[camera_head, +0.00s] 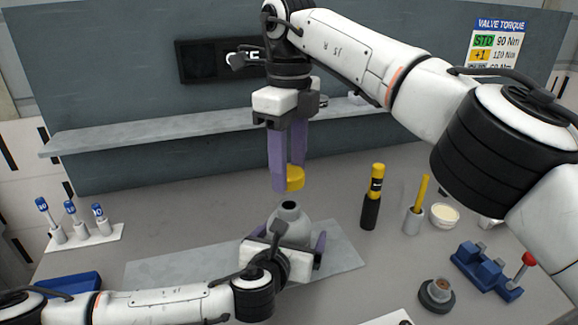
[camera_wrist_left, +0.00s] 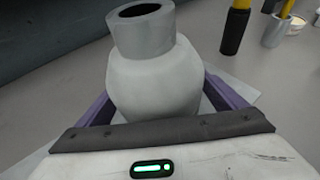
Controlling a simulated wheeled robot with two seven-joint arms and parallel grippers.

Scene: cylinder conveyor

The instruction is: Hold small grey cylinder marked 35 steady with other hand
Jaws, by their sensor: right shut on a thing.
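The small grey cylinder (camera_head: 291,225), with a rounded body and a narrower open neck, stands upright on the grey mat. In the left wrist view the cylinder (camera_wrist_left: 155,80) fills the middle, its dark opening on top. No marking 35 is readable. My left gripper (camera_head: 298,240) is low around the body, one purple finger on each side; whether both fingers press on it is not clear. My right gripper (camera_head: 291,182) points down above the neck, shut on a yellow cap-like piece (camera_head: 295,178), which is apart from the cylinder.
The grey mat (camera_head: 150,272) lies under the cylinder. A yellow-black tool (camera_head: 373,195), a grey cup (camera_head: 412,221) and a cream-filled dish (camera_head: 444,215) stand to the right. A blue fixture (camera_head: 487,272) is front right. A white rack (camera_head: 88,237) with several blue-topped items is left.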

